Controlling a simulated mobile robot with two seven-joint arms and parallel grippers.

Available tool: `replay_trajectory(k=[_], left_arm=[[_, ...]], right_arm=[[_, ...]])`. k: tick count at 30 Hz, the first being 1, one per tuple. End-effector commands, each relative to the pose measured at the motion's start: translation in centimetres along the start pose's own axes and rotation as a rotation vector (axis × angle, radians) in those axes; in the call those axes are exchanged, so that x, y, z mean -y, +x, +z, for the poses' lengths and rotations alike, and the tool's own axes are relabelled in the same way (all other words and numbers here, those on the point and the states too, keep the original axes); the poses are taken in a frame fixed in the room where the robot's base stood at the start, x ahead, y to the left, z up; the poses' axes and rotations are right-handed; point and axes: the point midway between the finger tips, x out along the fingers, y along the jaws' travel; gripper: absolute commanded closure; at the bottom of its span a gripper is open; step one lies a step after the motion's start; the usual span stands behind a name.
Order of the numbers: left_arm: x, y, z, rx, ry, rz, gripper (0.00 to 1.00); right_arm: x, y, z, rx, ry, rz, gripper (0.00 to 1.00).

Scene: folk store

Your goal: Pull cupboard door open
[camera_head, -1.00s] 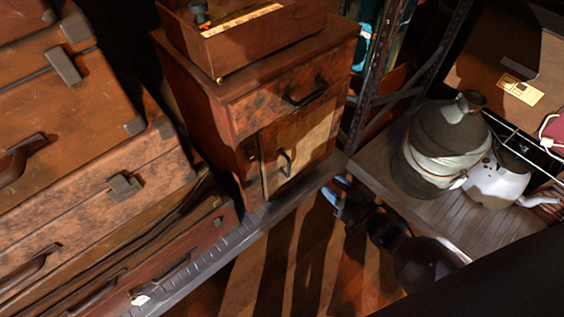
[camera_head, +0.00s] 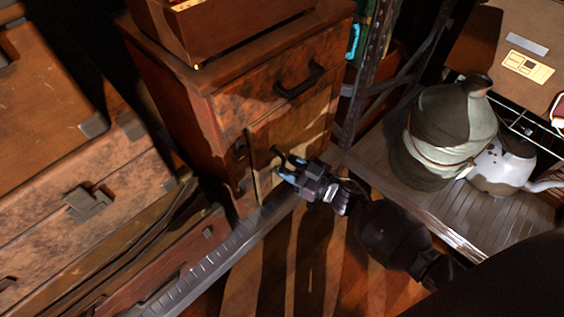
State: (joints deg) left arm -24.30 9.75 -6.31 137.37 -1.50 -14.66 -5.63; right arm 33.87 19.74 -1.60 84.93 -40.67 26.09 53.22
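The wooden cupboard (camera_head: 165,82) stands upright in the middle of the head view, with a drawer and a black drawer handle (camera_head: 300,80) above its small door. The cupboard door (camera_head: 317,117) looks closed. Its dark handle (camera_head: 278,156) is partly hidden by my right gripper. My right gripper (camera_head: 290,168) reaches in from the lower right, its two blue-tipped fingers apart at the door handle. I cannot tell whether the fingers touch the handle or have it between them. My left gripper is not in view.
Stacked brown suitcases (camera_head: 40,175) fill the left side. A wooden box (camera_head: 225,30) sits on the cupboard. A metal shelf (camera_head: 440,215) at the right holds a grey-green pot (camera_head: 440,150) and a white kettle (camera_head: 500,168). Wooden floor (camera_head: 290,270) lies open below.

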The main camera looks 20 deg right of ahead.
Motion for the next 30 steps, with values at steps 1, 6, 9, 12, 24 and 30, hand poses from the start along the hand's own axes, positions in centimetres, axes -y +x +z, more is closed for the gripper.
replay_trajectory(k=[1,6,9,12,24,30], left_arm=[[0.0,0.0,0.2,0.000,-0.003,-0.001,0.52],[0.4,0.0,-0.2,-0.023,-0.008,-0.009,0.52],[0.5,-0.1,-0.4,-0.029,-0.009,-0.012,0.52],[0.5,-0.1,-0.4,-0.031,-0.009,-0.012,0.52],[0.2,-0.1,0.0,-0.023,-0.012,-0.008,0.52],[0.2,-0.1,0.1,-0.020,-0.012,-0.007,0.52]], right_arm=[[0.1,0.7,0.3,0.002,0.001,-0.001,0.64],[0.0,2.1,0.1,0.001,0.002,0.000,0.64],[0.0,2.4,0.1,0.001,0.001,0.000,0.64],[0.0,2.5,0.0,0.000,0.000,0.000,0.64],[0.0,2.5,0.0,0.000,0.000,0.000,0.97],[0.0,2.5,0.0,0.000,0.000,0.000,1.00]])
